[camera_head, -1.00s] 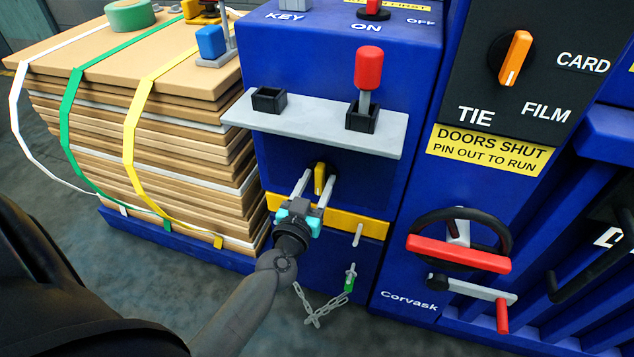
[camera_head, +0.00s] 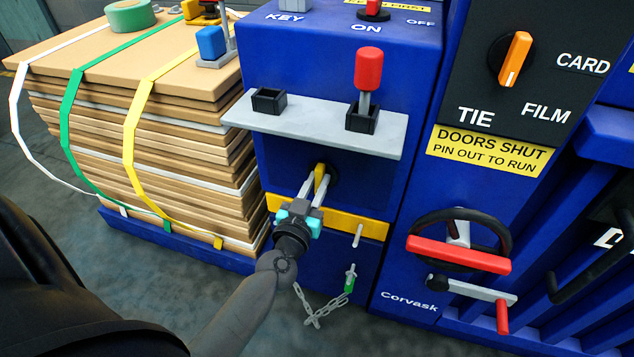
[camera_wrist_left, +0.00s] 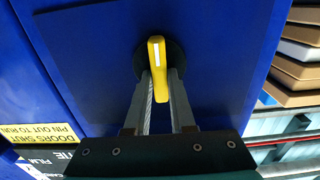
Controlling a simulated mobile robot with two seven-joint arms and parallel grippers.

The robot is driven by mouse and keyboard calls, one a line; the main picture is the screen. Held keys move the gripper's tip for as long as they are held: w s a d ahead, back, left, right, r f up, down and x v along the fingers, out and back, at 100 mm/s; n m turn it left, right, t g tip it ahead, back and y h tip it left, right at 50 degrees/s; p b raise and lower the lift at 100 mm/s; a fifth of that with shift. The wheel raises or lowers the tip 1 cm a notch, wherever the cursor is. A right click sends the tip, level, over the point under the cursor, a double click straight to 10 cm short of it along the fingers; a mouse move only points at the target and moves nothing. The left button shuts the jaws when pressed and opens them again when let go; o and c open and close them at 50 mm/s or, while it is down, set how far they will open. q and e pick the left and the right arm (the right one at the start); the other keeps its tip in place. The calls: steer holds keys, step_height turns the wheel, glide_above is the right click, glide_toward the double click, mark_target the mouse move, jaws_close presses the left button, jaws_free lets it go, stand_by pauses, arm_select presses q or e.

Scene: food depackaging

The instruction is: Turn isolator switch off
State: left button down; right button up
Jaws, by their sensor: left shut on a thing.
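The isolator switch is a yellow handle (camera_head: 320,170) on a round black base, set in the blue front panel below the grey shelf. In the left wrist view the handle (camera_wrist_left: 157,66) stands close to upright, slightly tilted, with a white mark at its upper end. My left gripper (camera_head: 315,185) reaches up to it from below and is shut on the handle, one finger on each side of it. In the wrist view the fingertips (camera_wrist_left: 161,76) cover part of the black base. My right gripper is not in view.
The grey shelf (camera_head: 290,125) juts out above the switch, with a red-handled lever (camera_head: 368,68) in its right socket. A yellow bar (camera_head: 345,221) crosses below. Strapped cardboard (camera_head: 190,150) stands left. A red-handled wheel (camera_head: 458,252) is at right.

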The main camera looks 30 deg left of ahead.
arm_select(q)
steer(key=shift+n, duration=0.8)
steer(key=n+p, duration=0.1)
steer(key=n, duration=0.2)
steer(key=shift+a, duration=0.2)
steer(key=n, duration=0.3)
steer(key=shift+p, duration=0.3)
steer(key=n, duration=0.3)
steer(key=shift+s+a+f+n, duration=0.1)
steer(key=shift+a+f+n, duration=0.1)
steer(key=shift+n, duration=1.1)
steer(key=shift+f+n+b, duration=0.2)
steer(key=shift+n+b, duration=0.1)
steer(key=shift+n, duration=2)
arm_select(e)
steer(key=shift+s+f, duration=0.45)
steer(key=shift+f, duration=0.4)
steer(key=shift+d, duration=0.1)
